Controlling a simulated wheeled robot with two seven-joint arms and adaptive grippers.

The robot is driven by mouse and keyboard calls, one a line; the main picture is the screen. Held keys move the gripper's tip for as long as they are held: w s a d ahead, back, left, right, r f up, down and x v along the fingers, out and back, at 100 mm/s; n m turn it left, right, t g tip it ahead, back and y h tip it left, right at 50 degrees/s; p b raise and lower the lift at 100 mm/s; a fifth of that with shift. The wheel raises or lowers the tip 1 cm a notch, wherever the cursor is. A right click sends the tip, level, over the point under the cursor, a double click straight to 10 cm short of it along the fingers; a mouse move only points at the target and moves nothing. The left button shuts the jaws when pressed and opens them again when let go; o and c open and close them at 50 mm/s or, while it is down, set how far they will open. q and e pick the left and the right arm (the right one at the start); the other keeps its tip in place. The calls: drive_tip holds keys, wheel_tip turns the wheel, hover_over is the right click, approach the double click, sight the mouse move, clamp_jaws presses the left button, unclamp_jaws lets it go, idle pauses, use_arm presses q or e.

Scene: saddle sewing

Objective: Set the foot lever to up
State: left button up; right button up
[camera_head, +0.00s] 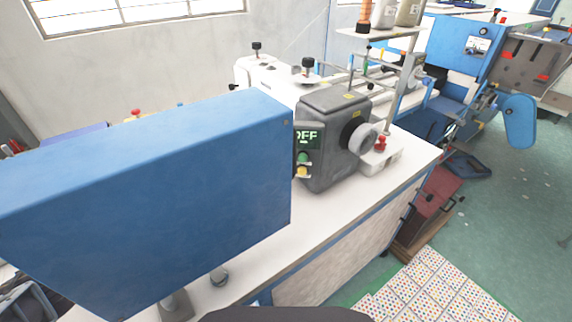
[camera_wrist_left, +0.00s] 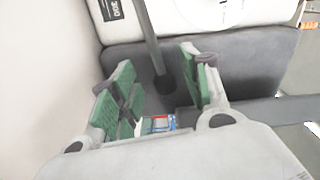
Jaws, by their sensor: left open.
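In the left wrist view my left gripper (camera_wrist_left: 160,95) is open, with its green-padded fingers spread apart. A slim dark grey bar (camera_wrist_left: 151,45) comes down from the top and ends between the finger pads, with a gap visible to the right finger. It may be the foot lever, but I cannot tell for sure, nor whether it is up or down. In the head view the grey sewing machine head (camera_head: 334,140) has a small screen (camera_head: 307,137) that appears to read OFF. No foot lever is recognisable there. Neither gripper shows in the head view.
A large blue box (camera_head: 150,190) hides much of the left side of the head view. The white table (camera_head: 415,160) carries the machine and a thread stand. Another blue machine (camera_head: 465,45) stands at the back right. The green floor (camera_head: 520,190) is partly clear at right.

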use_arm(q)
drive_tip(key=shift+w+d, duration=0.45)
drive_tip(key=shift+d, duration=0.15)
clamp_jaws()
